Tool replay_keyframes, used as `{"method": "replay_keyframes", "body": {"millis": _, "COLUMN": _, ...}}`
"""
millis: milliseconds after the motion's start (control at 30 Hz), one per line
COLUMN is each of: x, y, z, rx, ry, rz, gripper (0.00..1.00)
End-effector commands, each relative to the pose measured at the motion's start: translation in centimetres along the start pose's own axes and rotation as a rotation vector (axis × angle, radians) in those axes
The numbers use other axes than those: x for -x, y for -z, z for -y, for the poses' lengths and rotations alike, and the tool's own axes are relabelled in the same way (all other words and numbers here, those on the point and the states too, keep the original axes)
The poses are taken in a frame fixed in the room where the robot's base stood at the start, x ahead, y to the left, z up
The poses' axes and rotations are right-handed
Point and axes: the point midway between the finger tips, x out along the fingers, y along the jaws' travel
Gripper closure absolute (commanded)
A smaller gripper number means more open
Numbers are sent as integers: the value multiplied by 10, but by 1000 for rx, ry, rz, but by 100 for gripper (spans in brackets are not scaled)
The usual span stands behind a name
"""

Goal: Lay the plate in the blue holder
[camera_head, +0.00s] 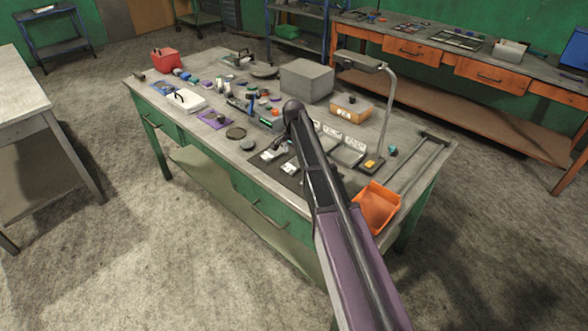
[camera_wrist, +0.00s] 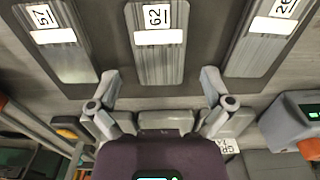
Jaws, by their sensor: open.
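Three grey metal plates with white number labels lie side by side on a dark mat (camera_wrist: 105,50) in the wrist view: a left plate (camera_wrist: 62,60), a middle plate marked 62 (camera_wrist: 157,60) and a right plate (camera_wrist: 262,55). In the head view two plates show on the mat, a left one (camera_head: 273,154) and a nearer one (camera_head: 289,168); my arm covers part of the mat. My gripper (camera_wrist: 160,78) is open and empty, its fingertips spread around the near end of the middle plate in the picture. A flat blue item (camera_head: 162,88) lies at the bench's left; I cannot tell whether it is the holder.
The bench (camera_head: 225,155) is crowded with small parts. A grey box (camera_head: 307,80), a desk lamp (camera_head: 388,100) and an orange bin (camera_head: 377,207) stand right of centre. A red box (camera_head: 166,59) stands far left. A device with a green screen (camera_wrist: 297,112) is right of my gripper.

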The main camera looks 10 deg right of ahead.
Motion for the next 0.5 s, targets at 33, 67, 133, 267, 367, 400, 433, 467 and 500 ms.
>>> {"method": "replay_keyframes", "body": {"millis": 33, "x": -8, "y": 0, "z": 0, "rx": 0, "ry": 0, "rz": 0, "gripper": 0}}
{"method": "replay_keyframes", "body": {"millis": 67, "x": -11, "y": 1, "z": 0, "rx": 0, "ry": 0, "rz": 0, "gripper": 0}}
{"method": "replay_keyframes", "body": {"millis": 133, "x": -16, "y": 1, "z": -1, "rx": 0, "ry": 0, "rz": 0, "gripper": 0}}
{"method": "replay_keyframes", "body": {"millis": 267, "x": -25, "y": 0, "z": 0, "rx": 2, "ry": 0, "rz": 0, "gripper": 0}}
{"method": "replay_keyframes", "body": {"millis": 367, "x": -31, "y": 0, "z": 0, "rx": 1, "ry": 0, "rz": 0, "gripper": 0}}
{"method": "replay_keyframes", "body": {"millis": 400, "x": -33, "y": 0, "z": 0, "rx": 1, "ry": 0, "rz": 0, "gripper": 0}}
{"method": "replay_keyframes", "body": {"millis": 433, "x": -34, "y": 0, "z": 0, "rx": 1, "ry": 0, "rz": 0, "gripper": 0}}
{"method": "replay_keyframes", "body": {"millis": 467, "x": -34, "y": 0, "z": 0, "rx": 1, "ry": 0, "rz": 0, "gripper": 0}}
{"method": "replay_keyframes", "body": {"millis": 500, "x": -35, "y": 0, "z": 0, "rx": 1, "ry": 0, "rz": 0, "gripper": 0}}
